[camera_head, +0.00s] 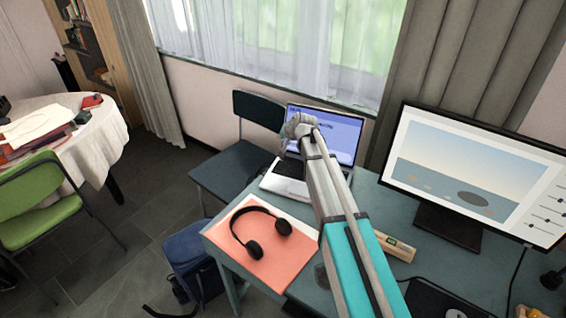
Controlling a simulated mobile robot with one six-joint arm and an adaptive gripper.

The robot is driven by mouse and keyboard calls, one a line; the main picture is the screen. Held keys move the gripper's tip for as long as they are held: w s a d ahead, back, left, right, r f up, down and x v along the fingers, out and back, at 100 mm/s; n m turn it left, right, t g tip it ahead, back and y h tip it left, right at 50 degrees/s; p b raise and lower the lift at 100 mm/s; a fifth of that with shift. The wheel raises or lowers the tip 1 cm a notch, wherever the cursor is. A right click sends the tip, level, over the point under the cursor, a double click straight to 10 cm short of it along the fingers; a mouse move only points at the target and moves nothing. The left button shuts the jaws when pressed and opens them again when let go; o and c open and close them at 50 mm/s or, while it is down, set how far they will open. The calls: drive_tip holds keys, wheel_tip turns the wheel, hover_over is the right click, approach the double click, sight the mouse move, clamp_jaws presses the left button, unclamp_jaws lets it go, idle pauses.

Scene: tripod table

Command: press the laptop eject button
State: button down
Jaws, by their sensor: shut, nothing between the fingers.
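An open laptop (342,128) stands on the far left part of the teal desk. Its screen is lit blue-violet, and its silver base (286,187) partly shows left of my arm. My arm reaches up across the desk and covers the right part of the keyboard and some of the screen. My gripper (291,132), at the arm's end, appears in front of the screen's left side. It is shut and empty; its fingertips cannot be made out. I cannot tell whether it touches the laptop. No eject button can be made out.
Black headphones (262,236) lie on a coral mat (280,262) in front of the laptop. A monitor (470,175) stands right, with a small wooden level-like block (396,246) nearby. A dark chair (238,165) stands behind the desk (387,211); a blue bag (188,252) is on the floor.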

sight(282, 161)
drive_tip(key=shift+f, duration=0.1)
wheel_tip(282, 161, down, 8)
drive_tip(key=b, duration=0.8)
drive_tip(key=shift+s+f+b, duration=0.1)
drive_tip(key=shift+f+b, duration=0.15)
drive_tip(key=shift+b, duration=0.1)
drive_tip(key=shift+f+b, duration=0.75)
idle(2.3)
drive_tip(key=shift+r, duration=0.2)
drive_tip(key=shift+r+p, duration=0.55)
drive_tip(key=shift+p, duration=0.2)
drive_tip(key=shift+r+p, duration=2.5)
